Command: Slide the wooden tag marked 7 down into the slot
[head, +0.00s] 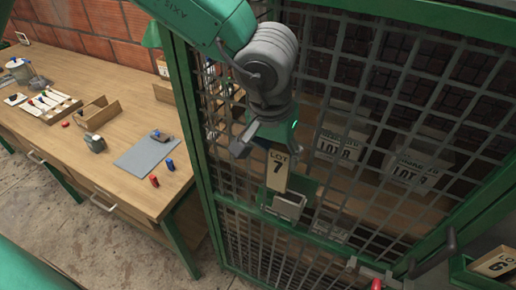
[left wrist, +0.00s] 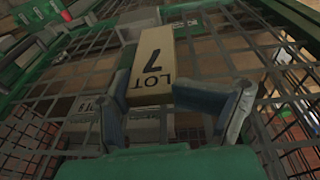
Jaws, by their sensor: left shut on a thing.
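The wooden tag marked LOT 7 (head: 278,172) hangs upright, its printed face toward me. My left gripper (head: 264,142) is shut on its upper part, with the fingers on either side. The tag also shows between the fingers in the left wrist view (left wrist: 151,68). The slot is a small grey metal holder (head: 289,206) on a green plate (head: 305,190) fixed to the mesh door. The tag's lower end is at the holder's top edge; I cannot tell whether it is inside. The holder shows beyond the tag in the left wrist view (left wrist: 138,24). My right gripper is not seen.
The green-framed mesh door (head: 340,165) stands close behind the gripper, with LOT 8 sacks (head: 340,145) behind it. A tag marked 6 (head: 495,262) is at the lower right, near a dark handle (head: 432,256). A workbench (head: 125,190) with small parts stands at left.

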